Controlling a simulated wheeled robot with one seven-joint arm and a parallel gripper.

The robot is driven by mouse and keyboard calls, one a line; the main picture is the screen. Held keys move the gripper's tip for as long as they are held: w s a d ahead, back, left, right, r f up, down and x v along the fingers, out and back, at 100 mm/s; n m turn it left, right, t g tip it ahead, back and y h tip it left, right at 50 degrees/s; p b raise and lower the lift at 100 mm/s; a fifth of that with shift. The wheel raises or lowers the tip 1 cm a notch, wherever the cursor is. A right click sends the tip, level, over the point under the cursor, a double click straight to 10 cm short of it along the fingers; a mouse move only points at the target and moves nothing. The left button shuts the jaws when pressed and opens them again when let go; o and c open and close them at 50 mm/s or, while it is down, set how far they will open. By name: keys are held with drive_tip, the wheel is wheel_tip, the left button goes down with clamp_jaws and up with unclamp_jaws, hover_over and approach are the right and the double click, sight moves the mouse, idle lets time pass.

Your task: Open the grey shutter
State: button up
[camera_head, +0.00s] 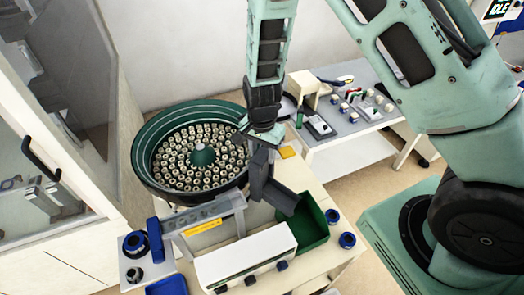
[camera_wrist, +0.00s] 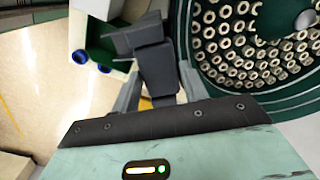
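A dark grey upright piece, which looks like the grey shutter (camera_head: 260,172), stands at the right rim of the green bowl feeder (camera_head: 143,160). A dark grey chute (camera_head: 284,198) slopes from its foot toward a green bin (camera_head: 312,232). My gripper (camera_head: 260,135) is just above the upright piece, pointing down. In the wrist view, the light grey fingers of my gripper (camera_wrist: 160,82) are spread on either side of the shutter (camera_wrist: 157,75). I cannot tell whether they touch it. The shutter's upper end is partly hidden by my gripper in the head view.
The bowl holds many small metal rings. A white box with knobs (camera_head: 245,257) and a grey rail (camera_head: 205,217) stand in front. A cabinet with a black handle (camera_head: 42,158) is at left. A side table (camera_head: 350,120) with small parts is behind.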

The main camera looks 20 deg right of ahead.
clamp_jaws()
wheel_tip(320, 180, up, 4)
drive_tip(key=p, duration=0.2)
drive_tip(key=shift+p, duration=0.4)
drive_tip(key=shift+o, duration=2.4)
unclamp_jaws()
wheel_tip(320, 180, up, 17)
drive_tip(key=b, duration=0.3)
drive_tip(key=shift+r, duration=0.15)
